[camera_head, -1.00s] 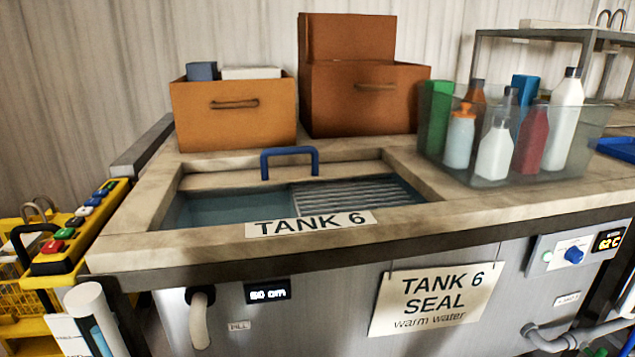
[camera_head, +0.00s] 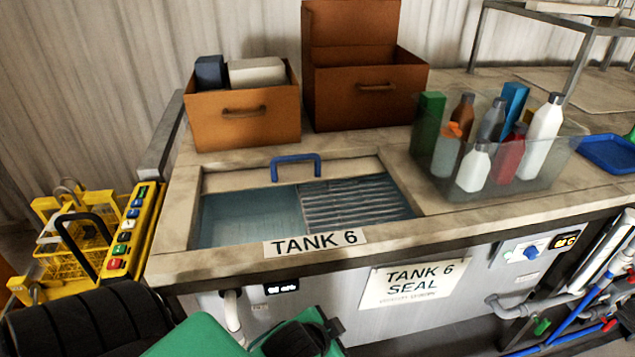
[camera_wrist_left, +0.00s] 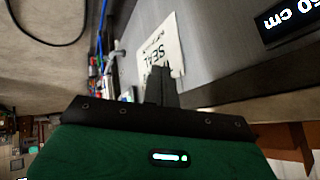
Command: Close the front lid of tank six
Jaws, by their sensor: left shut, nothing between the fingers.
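Tank 6 (camera_head: 160,262) has a pale stone-like rim and a "TANK 6" label (camera_head: 315,243) on its front edge. Its top is open, with blue water (camera_head: 245,217) at left and a ribbed rack (camera_head: 355,203) at right. A pale lid panel (camera_head: 235,180) with a blue handle (camera_head: 296,160) lies at the back of the opening. My left gripper shows in the wrist view (camera_wrist_left: 161,78), shut and empty, below the rim and near the tank's front. In the head view only its green housing and dark parts show, at the bottom. My right gripper is out of view.
Two brown boxes (camera_head: 240,130) (camera_head: 375,105) stand behind the opening. A clear bin (camera_head: 500,180) of bottles stands on the counter to the right. A yellow button panel (camera_head: 135,225) is at left. A "TANK 6 SEAL" sign (camera_head: 412,284) and pipes are on the front.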

